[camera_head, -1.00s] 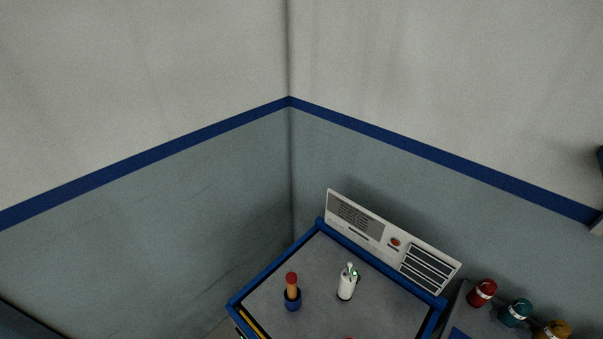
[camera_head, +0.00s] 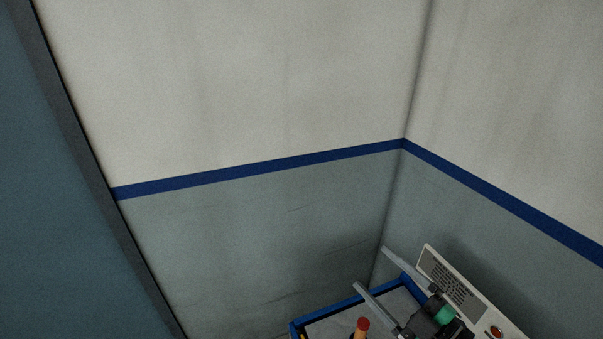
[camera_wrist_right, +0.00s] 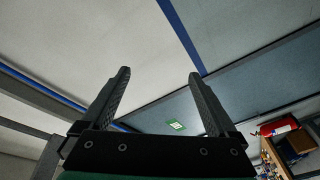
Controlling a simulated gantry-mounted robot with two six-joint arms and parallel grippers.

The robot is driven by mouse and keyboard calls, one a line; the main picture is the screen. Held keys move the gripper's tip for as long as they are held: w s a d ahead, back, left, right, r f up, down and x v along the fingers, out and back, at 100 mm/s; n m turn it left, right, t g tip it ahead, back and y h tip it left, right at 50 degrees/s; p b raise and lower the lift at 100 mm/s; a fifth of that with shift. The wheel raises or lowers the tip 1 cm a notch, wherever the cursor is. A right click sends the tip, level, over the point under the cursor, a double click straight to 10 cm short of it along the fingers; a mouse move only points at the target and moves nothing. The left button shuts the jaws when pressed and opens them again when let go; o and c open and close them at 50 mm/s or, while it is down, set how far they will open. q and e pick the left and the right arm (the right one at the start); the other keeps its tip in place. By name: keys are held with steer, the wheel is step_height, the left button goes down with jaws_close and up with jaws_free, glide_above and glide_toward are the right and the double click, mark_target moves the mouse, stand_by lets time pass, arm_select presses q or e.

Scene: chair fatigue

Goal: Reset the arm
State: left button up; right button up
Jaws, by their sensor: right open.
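My right gripper (camera_head: 370,268) is raised at the lower right of the head view, with its two long grey fingers pointing up and left. It is open and empty, in front of part of the blue-edged table (camera_head: 307,323). In the right wrist view, the two dark fingers of the right gripper (camera_wrist_right: 158,75) stand wide apart with nothing between them. My left gripper is not in view.
A red-topped orange item (camera_head: 362,327) shows at the bottom edge, over the table. A pale panel with a grille and an orange knob (camera_head: 496,331) stands behind.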

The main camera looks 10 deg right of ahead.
steer(key=s+a+r+t+y, duration=0.15)
steer(key=a+r, duration=0.25)
steer(key=r, duration=0.5)
steer(key=s+a+r+t+y, duration=0.1)
steer(key=s+a+r+t, duration=0.15)
steer(key=r, duration=0.65)
steer(key=s+a+r+t+y, duration=0.15)
steer(key=a+r, duration=0.25)
steer(key=r, duration=0.6)
steer(key=s+d+r+m+t+h, duration=0.55)
steer(key=m+h, duration=0.35)
steer(key=m, duration=0.3)
step_height(320, 180, up, 23)
steer(key=m+g+p, duration=0.1)
steer(key=p, duration=2.1)
steer(key=shift+s+y+p, duration=0.25)
steer(key=shift+y+p, duration=0.05)
steer(key=shift+p, duration=0.1)
